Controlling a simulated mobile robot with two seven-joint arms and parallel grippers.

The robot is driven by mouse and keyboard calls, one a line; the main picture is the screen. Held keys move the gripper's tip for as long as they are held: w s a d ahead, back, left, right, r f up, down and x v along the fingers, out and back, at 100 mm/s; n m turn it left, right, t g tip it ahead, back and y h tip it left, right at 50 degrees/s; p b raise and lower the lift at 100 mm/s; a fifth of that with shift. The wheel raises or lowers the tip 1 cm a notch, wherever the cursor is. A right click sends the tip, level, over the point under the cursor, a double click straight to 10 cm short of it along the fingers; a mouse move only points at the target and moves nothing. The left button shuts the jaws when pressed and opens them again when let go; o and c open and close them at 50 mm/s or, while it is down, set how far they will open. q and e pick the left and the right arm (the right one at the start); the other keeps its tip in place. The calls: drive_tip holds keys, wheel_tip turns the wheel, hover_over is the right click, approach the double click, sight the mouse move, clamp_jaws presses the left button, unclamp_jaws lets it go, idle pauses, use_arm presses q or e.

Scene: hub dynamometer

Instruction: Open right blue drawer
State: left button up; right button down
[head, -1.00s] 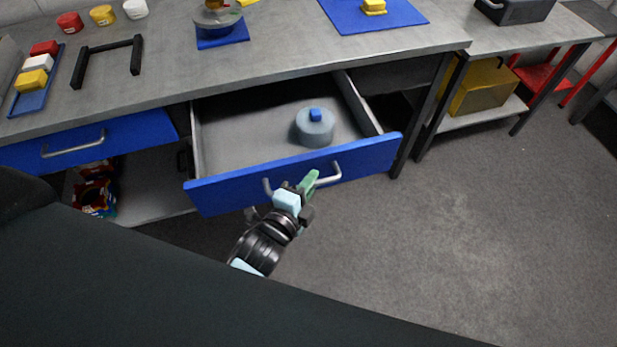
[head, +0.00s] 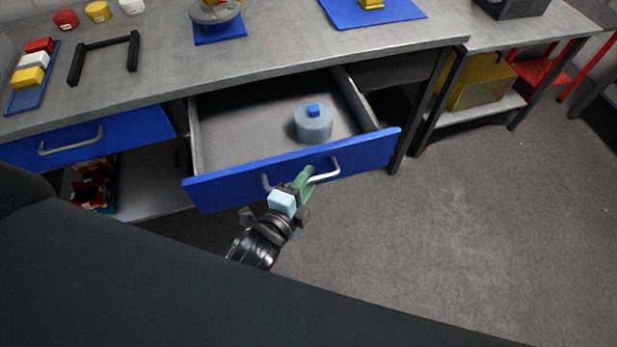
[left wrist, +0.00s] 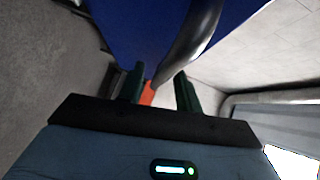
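The right blue drawer (head: 235,185) is pulled well out from under the workbench, and its grey inside shows. Its curved metal handle (head: 325,174) is on the front face and also shows large in the left wrist view (left wrist: 195,40). My left gripper (head: 305,178) is at the handle, its green fingers close to the middle of the bar. In the left wrist view the two dark fingers (left wrist: 159,88) stand apart, with the handle's near end just ahead of the gap. I cannot tell whether they touch it. My right gripper is not in view.
A grey-blue round object (head: 313,124) with a blue knob lies in the drawer. The left blue drawer (head: 90,138) is at the left. The workbench top (head: 290,55) holds blocks, a black frame (head: 104,58) and a blue mat (head: 375,14). Floor at right is clear.

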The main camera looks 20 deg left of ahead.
use_arm(q)
drive_tip(key=f+v, duration=0.1)
drive_tip(key=v, duration=0.5)
drive_tip(key=shift+s+r, duration=0.3)
drive_tip(key=shift+r, duration=0.2)
